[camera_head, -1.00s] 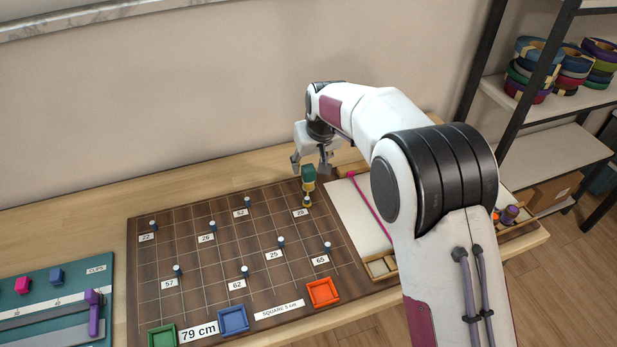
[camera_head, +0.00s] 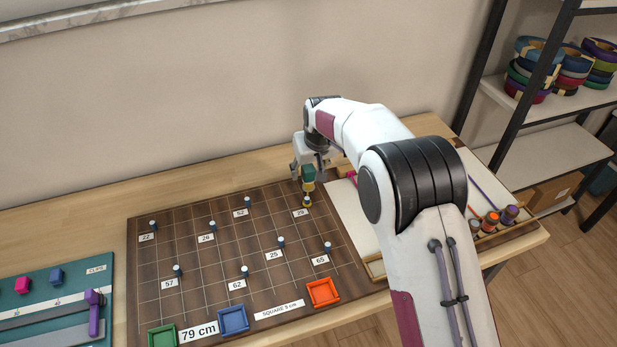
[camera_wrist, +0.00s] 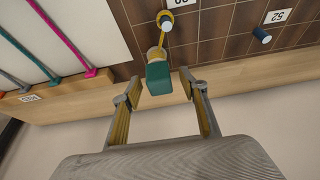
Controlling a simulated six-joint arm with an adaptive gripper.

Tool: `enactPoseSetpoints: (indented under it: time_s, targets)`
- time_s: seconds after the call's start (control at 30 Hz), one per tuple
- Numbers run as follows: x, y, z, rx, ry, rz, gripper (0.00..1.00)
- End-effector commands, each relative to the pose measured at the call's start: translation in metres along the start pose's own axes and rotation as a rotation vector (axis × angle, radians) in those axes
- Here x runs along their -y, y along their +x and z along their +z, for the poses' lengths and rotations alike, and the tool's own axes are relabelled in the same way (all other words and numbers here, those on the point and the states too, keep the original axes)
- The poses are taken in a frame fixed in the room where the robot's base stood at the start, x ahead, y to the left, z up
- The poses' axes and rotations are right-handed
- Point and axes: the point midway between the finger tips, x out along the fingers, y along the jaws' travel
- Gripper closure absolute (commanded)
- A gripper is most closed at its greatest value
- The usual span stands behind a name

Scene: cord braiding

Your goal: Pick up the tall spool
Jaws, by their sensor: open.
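The tall spool (camera_head: 309,174) has a teal block top and a yellow lower part. It stands at the back right of the brown grid board, by a peg with yellow cord around it (camera_head: 307,202). In the wrist view its teal top (camera_wrist: 159,78) lies between the fingertips, with the yellow part behind it. My gripper (camera_head: 307,166) is open at the spool's top. In the wrist view the two fingers (camera_wrist: 161,89) stand either side of the teal top with gaps; I see no contact.
The grid board (camera_head: 190,252) carries several short blue pegs with number labels. A white panel with coloured cords (camera_head: 346,212) lies right of the spool. Small orange and dark spools (camera_head: 491,221) stand at the table's right. Blue (camera_head: 233,319) and orange trays (camera_head: 323,292) sit in front.

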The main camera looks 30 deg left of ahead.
Motion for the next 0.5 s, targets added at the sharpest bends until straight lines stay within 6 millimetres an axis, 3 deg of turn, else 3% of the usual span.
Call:
enactPoseSetpoints:
  time_s: [0.3,0.47,0.5]
  targets:
    - [0.0000,-0.0003,0.0000,0.000,0.000,0.000,0.57]
    - [0.0000,-0.0003,0.0000,0.000,0.000,0.000,0.98]
    - [0.0000,-0.0003,0.0000,0.000,0.000,0.000,0.99]
